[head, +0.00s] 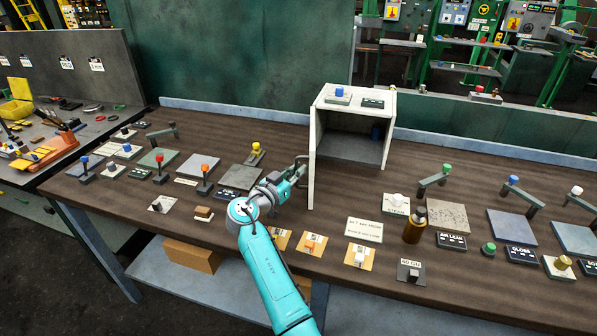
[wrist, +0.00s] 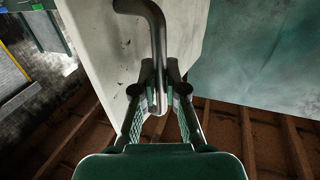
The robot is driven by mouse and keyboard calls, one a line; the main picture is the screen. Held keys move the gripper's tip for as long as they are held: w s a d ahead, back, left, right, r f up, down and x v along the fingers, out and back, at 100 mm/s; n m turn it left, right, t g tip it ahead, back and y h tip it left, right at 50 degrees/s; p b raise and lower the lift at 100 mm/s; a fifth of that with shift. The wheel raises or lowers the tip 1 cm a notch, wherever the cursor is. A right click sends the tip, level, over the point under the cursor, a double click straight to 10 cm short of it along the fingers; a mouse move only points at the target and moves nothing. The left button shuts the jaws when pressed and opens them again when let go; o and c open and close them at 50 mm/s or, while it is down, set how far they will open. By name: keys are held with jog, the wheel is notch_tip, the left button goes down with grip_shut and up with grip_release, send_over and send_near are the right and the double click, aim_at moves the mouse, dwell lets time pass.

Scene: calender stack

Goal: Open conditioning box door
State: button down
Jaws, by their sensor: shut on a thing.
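The conditioning box (head: 392,150) is a pale cabinet on the brown workbench. Its front is open and the grey inside shows, with a dark blue object (head: 376,133) at the back right. The door (head: 312,165) stands swung out at the left side, seen nearly edge-on. My gripper (head: 300,172) is at the door's outer left face. In the wrist view, the scuffed pale door (wrist: 105,45) carries a bent grey handle (wrist: 158,45). My gripper (wrist: 160,100) is shut on the lower part of this handle. The handle is mostly hidden in the head view.
A blue button block (head: 338,94) sits on the box top. Left of my arm stand small levers, including an orange-topped one (head: 205,175). In front lie a white label plate (head: 364,230), a brown bottle (head: 414,225) and orange cards (head: 312,243). Bare bench shows right of the box.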

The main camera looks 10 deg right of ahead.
jog(key=c, duration=1.2)
grip_release()
jog(key=v, duration=1.2)
